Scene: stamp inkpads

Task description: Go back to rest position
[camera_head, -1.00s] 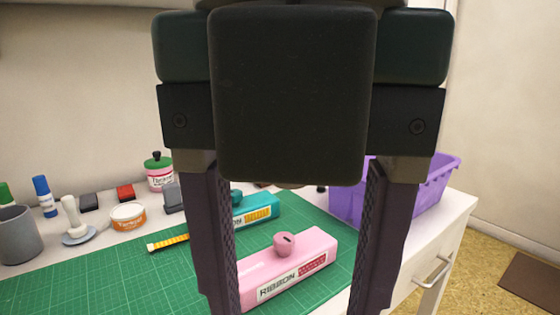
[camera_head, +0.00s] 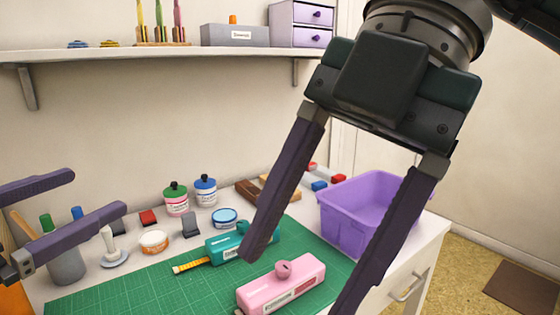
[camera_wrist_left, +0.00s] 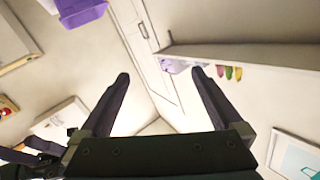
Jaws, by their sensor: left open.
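My left gripper (camera_head: 97,192) comes in from the left edge of the head view, its fingers apart and empty, pointing right. In the left wrist view its open fingers (camera_wrist_left: 160,78) frame the wall, with nothing between them. My right gripper (camera_head: 295,284) hangs large in the foreground from the upper right. Its long fingers are wide apart and point down.
A purple bin (camera_head: 345,215) stands at right, partly behind the right gripper. Jars, small inkpads and a grey cup (camera_head: 66,266) line the back and left. A wall shelf (camera_head: 150,53) runs above.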

